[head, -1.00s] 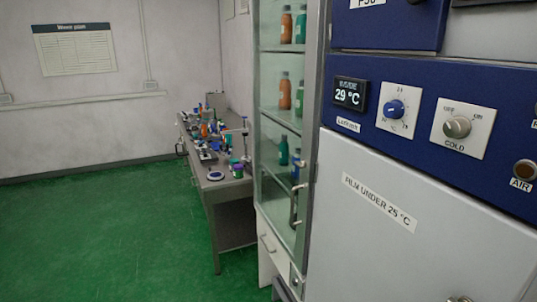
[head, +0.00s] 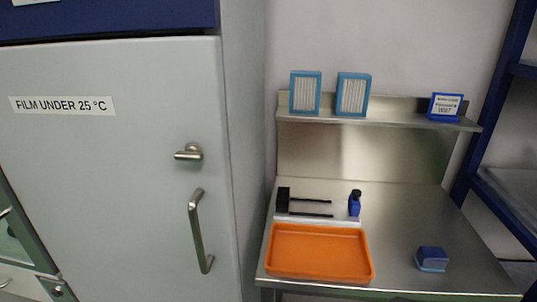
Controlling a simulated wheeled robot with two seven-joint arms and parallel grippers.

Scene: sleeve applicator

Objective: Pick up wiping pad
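A small dark blue block with a light blue base (head: 432,259), which looks like the wiping pad, sits on the right part of the steel bench (head: 395,225) in the head view. It stands apart from the other things, with bare steel around it. Neither of my grippers is in view.
An orange tray (head: 318,252) lies at the bench's front left. Behind it are a black tool with thin rods (head: 300,205) and a small blue bottle (head: 354,204). A shelf (head: 395,121) holds two blue-framed filters and a blue sign. A tall cabinet (head: 120,160) stands left, a blue rack (head: 487,100) right.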

